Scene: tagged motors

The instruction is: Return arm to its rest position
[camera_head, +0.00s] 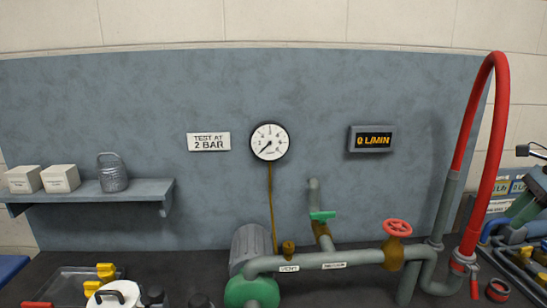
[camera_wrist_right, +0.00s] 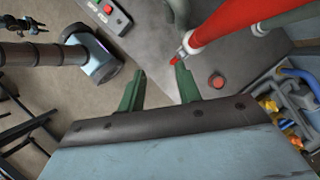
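My right gripper (camera_wrist_right: 160,72) shows in the right wrist view with its two green fingers apart and nothing between them. The red hose end lies beyond the right finger in that view; I cannot tell whether they touch. In the head view a dark and green part of my right gripper (camera_head: 525,207) shows at the right edge, right of the red hose (camera_head: 496,150) and over the tools there. My left gripper is not recognisable in either view.
Grey pipework (camera_head: 350,259) with a red handwheel (camera_head: 397,228) runs along the bench. A gauge (camera_head: 269,142) and display (camera_head: 371,139) hang on the panel. A shelf (camera_head: 100,190) is at left. A crate (camera_wrist_right: 285,95) of tools is near the right hand; floor shows at left there.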

